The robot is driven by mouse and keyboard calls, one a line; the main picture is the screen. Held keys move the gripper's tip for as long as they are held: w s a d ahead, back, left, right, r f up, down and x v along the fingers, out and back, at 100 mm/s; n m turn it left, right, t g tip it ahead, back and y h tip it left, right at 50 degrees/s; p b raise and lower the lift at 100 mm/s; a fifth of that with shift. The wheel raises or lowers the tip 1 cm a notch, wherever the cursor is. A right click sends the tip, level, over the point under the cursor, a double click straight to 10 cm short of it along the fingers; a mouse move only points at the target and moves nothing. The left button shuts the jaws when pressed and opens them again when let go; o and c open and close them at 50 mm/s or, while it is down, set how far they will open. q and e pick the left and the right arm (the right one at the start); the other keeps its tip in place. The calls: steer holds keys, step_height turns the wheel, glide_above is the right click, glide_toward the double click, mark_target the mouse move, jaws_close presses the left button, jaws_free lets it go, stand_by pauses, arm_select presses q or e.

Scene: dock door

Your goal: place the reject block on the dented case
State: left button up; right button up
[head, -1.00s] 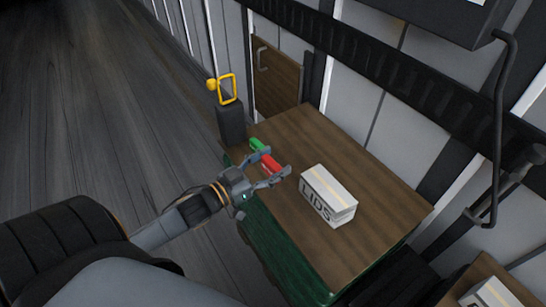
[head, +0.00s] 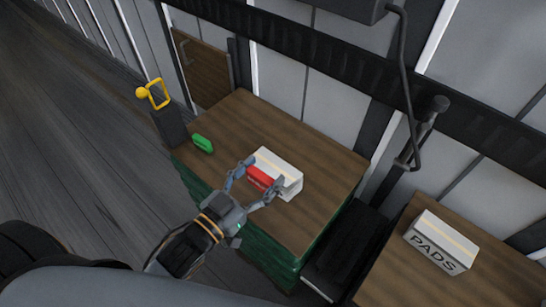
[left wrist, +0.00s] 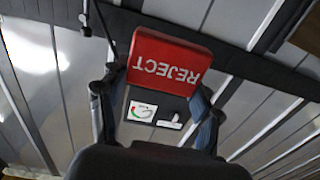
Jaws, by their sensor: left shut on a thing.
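My left gripper (head: 262,174) is shut on the red reject block (head: 259,179). In the left wrist view the block (left wrist: 172,62) fills the space between the fingers, with the word REJECT upside down on it. In the head view the block overlaps the near side of a white case (head: 281,162) with a tan tape strip, on a wooden-topped stand. I cannot tell whether they touch. The case's LIDS lettering is hidden now. Another white case marked PADS (head: 440,243) sits on a second wooden top at right. I see no clear dent on either. My right gripper is out of view.
A green block (head: 203,143) lies on the left end of the wooden top (head: 320,160). A dark post with a yellow loop handle (head: 158,95) stands beside that corner. The ribbed wall lies behind, with a dark gap between the two stands.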

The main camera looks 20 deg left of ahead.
mark_target(272, 178)
arm_select(q)
steer(key=shift+d+r+p, duration=0.35)
steer(key=shift+d+r, duration=0.75)
steer(key=shift+d, duration=0.15)
steer(key=w+a+f, duration=0.1)
steer(key=w+f, duration=0.1)
steer(key=w, duration=0.2)
steer(key=w+a+f, duration=0.1)
steer(key=w+f, duration=0.2)
steer(key=w, duration=0.1)
steer(key=w+a+f+p, duration=0.1)
steer(key=w+f, duration=0.2)
steer(key=w, duration=0.1)
steer(key=shift+f, duration=0.25)
steer(key=shift+w+a+f, duration=0.15)
steer(key=shift+w+f, duration=0.3)
steer(key=shift+f, duration=0.1)
step_height(272, 178, down, 4)
steer(key=shift+w+r, duration=0.15)
steer(key=shift+r, duration=0.1)
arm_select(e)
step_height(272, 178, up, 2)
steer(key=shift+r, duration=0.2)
